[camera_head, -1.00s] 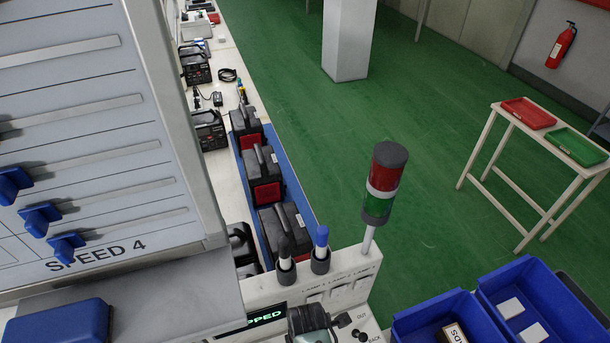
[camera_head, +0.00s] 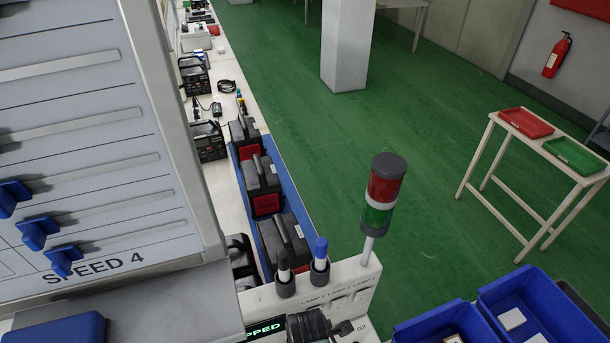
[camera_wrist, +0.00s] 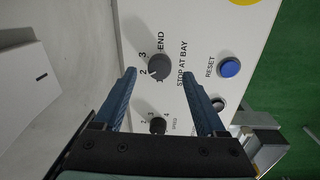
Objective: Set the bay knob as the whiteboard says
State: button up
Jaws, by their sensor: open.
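In the wrist view, the bay knob (camera_wrist: 159,66) is a dark round knob on a white panel, beside the words STOP AT BAY, with marks 2, 3 and END around it. Its white pointer mark faces lower left, near the 2 and 1 side; I cannot tell exactly which. My gripper (camera_wrist: 158,73) is open, one blue finger on each side of the knob, with visible gaps. In the head view, the whiteboard (camera_head: 150,238) at the left reads SPEED 4 on its lowest line. Its upper part is out of frame, and no bay number shows.
A second knob marked SPEED (camera_wrist: 158,125) sits close below the bay knob, between the fingers. A blue RESET button (camera_wrist: 230,67) is to the right. In the head view, a signal tower (camera_head: 383,190) and two markers in holders (camera_head: 302,275) stand by the panel; blue bins (camera_head: 540,305) are lower right.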

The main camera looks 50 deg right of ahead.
notch_tip(320, 180, up, 10)
jog(key=b, duration=0.1)
jog(key=shift+s+a, duration=0.15)
jog(key=shift+s, duration=0.05)
dwell(0.6)
